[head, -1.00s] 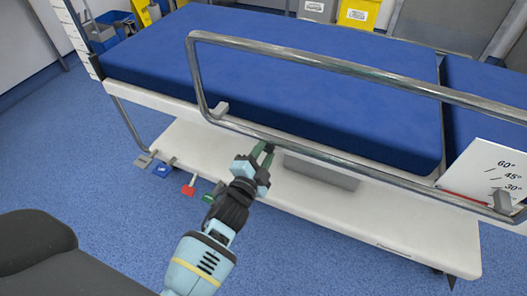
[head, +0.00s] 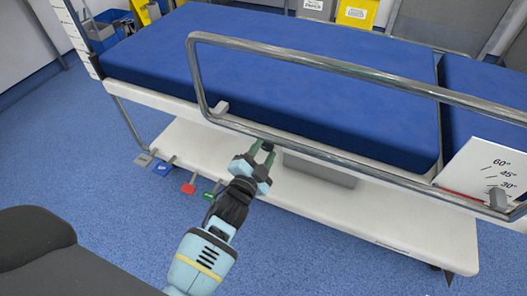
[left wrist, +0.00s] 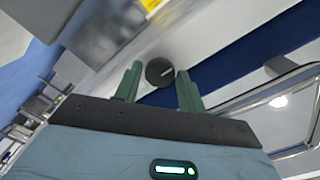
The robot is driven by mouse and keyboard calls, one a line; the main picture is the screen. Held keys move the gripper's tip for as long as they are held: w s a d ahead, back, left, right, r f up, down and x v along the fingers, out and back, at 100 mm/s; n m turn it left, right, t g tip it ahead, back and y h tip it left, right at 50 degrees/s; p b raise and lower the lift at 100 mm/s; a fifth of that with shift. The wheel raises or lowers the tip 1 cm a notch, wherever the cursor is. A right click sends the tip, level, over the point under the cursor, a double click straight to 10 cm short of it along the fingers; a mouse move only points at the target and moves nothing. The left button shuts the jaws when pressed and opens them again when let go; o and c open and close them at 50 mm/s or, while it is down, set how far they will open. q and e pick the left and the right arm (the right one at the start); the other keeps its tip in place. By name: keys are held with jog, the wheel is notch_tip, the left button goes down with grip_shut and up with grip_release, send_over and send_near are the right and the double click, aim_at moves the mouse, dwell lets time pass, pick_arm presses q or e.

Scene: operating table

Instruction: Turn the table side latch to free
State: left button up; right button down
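The side latch looks like a dark round knob with a small light mark, on the pale side of the table. It shows in the left wrist view (left wrist: 160,72) and as a small dark spot in the head view (head: 267,146), below the side rail. My left gripper (head: 261,153) is open, with its two green fingers pointing at the knob. In the left wrist view the fingers (left wrist: 158,80) stand on either side of the knob, with gaps, and I see no contact. How deep the knob lies between them is hard to tell. My right gripper is not in view.
The operating table has a blue mattress (head: 300,85) and a metal side rail (head: 310,59) above the gripper. A white angle card (head: 485,165) stands at the right. Coloured pedals (head: 188,188) sit low at the left. A grey box (head: 320,170) is under the table edge.

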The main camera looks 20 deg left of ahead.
pick_arm(q)
jog(key=shift+o, duration=1.3)
jog(key=shift+s, duration=0.1)
jog(key=shift+s, duration=0.3)
jog(key=s+p, duration=0.1)
jog(key=s, duration=0.6)
jog(key=shift+a+p, duration=0.15)
jog(key=shift+p, duration=0.2)
